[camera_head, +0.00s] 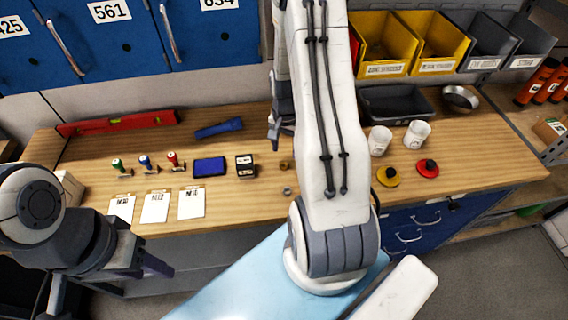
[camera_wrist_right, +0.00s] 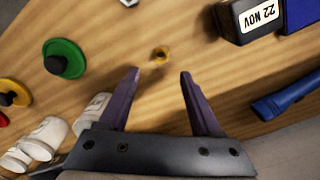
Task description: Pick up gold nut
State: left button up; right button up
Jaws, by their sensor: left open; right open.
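The gold nut (camera_wrist_right: 160,54) lies on the wooden bench in the right wrist view, ahead of and between the spread fingers. It also shows in the head view (camera_head: 284,165), small, just left of my right arm. My right gripper (camera_wrist_right: 160,75) is open and empty, with the nut apart from both fingertips. In the head view the right gripper (camera_head: 274,137) is partly hidden by its own arm. My left gripper (camera_head: 157,266) is open, in front of the bench at lower left, away from the nut. A grey nut (camera_head: 287,191) lies nearer the bench's front edge.
A date stamp (camera_head: 245,166), blue ink pad (camera_head: 209,167) and blue flashlight (camera_head: 218,128) are left of the nut. A green knobbed disc (camera_wrist_right: 65,58) and white mugs (camera_wrist_right: 45,137) show in the wrist view. Yellow bins (camera_head: 385,45) stand at the back.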

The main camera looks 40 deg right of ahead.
aim_at(284, 163)
jog(key=shift+a+f+p, duration=0.15)
jog(key=shift+f+p, duration=0.25)
jog(key=shift+f, duration=0.15)
notch_tip(284, 163, down, 3)
jog(key=shift+s+a+f+p, duration=0.1)
jog(key=shift+s+p, duration=0.05)
jog(key=shift+p, duration=0.55)
jog(key=shift+f, duration=0.6)
grip_shut()
